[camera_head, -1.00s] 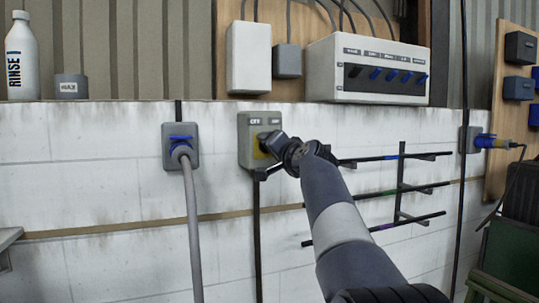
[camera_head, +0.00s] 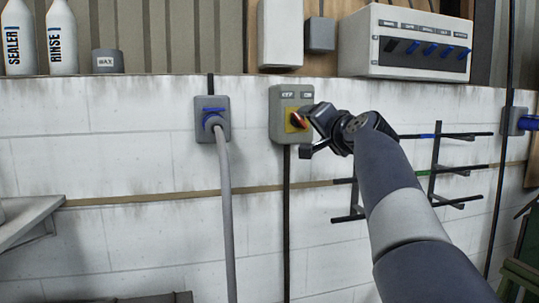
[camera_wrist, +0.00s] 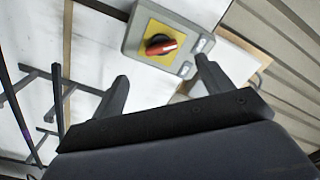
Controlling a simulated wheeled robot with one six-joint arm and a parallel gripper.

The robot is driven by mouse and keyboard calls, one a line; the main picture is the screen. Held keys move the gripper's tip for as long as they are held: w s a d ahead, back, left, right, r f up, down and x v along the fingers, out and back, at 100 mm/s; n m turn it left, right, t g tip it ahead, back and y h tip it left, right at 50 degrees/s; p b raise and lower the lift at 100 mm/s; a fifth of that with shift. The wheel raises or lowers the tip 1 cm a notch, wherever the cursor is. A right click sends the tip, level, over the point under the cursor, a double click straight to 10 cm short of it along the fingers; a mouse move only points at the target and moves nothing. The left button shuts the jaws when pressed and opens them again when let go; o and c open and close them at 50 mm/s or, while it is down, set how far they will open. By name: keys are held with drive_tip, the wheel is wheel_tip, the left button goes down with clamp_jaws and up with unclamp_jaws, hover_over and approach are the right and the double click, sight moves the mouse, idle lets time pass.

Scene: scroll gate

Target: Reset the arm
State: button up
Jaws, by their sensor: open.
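My gripper (camera_head: 308,130) is at the end of my raised arm, in front of the white block wall. In the wrist view its two fingers (camera_wrist: 160,85) are spread apart with nothing between them. Beyond the fingertips is a grey switch box (camera_head: 279,97) with a yellow plate and a red rotary knob (camera_head: 299,120). The wrist view shows the red knob (camera_wrist: 161,45) whole, apart from the fingers. In the head view the gripper overlaps the box's right side and stands close to the knob.
A grey socket with a blue plug (camera_head: 213,118) and hanging hose is left of the switch box. A black rack (camera_head: 437,165) with several bars is at right. A breaker panel (camera_head: 410,45), bottles (camera_head: 62,38) and a wax tin (camera_head: 108,61) are above. A shelf (camera_head: 35,215) juts out at left.

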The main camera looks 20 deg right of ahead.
sight(300, 122)
drive_tip(key=w+p, duration=0.3)
drive_tip(key=w, duration=0.7)
drive_tip(key=shift+w, duration=0.25)
drive_tip(key=shift+s, duration=0.1)
